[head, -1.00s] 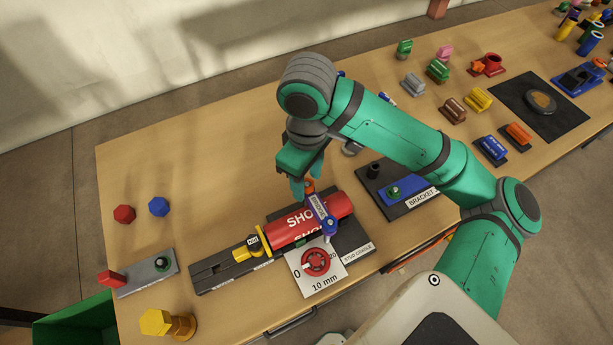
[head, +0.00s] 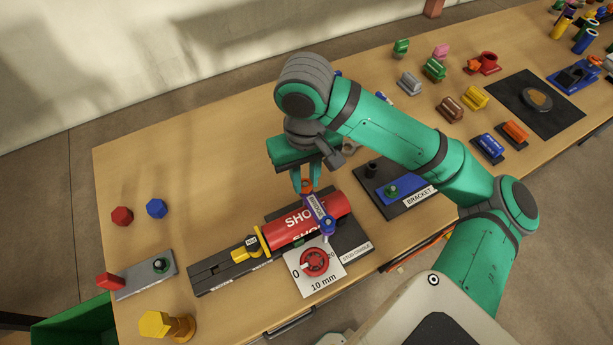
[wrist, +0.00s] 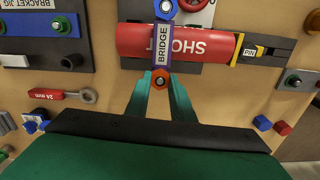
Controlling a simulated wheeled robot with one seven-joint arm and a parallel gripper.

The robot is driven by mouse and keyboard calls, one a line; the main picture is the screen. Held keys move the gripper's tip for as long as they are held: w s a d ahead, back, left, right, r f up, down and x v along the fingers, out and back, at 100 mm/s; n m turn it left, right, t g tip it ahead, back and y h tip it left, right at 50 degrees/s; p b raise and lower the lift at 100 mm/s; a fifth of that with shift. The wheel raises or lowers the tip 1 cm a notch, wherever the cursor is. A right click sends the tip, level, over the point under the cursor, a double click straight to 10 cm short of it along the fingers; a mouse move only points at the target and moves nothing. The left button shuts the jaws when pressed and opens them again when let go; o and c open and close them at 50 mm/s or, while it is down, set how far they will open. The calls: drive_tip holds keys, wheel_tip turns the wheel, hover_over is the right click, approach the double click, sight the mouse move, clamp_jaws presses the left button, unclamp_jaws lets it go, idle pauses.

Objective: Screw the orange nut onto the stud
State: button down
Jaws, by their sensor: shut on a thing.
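The orange nut (head: 307,186) is at the far end of the purple bridge (head: 317,207), which lies across the red pipe (head: 292,222). My gripper (head: 306,188) points down there and is shut on the orange nut. In the wrist view the orange nut (wrist: 161,80) sits between my two green fingertips (wrist: 161,84), right at the end of the bridge (wrist: 163,45). The stud is hidden beneath the nut, so I cannot tell how far the nut is on it.
The pipe rests on the dark stud cradle (head: 350,238), with a yellow pin piece (head: 246,248) at left. A white dial card (head: 322,281) lies in front. The bracket jig (head: 410,207) stands close at right. Red (head: 122,216) and blue (head: 157,208) nuts lie left; table behind them is clear.

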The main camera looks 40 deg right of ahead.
drive_tip(key=shift+d+m, duration=0.1)
drive_tip(key=shift+m, duration=0.8)
drive_tip(key=c, duration=1.6)
unclamp_jaws()
drive_tip(key=shift+r, duration=3)
drive_tip(key=shift+r, duration=0.1)
wheel_tip(320, 180, up, 11)
drive_tip(key=shift+f, duration=0.2)
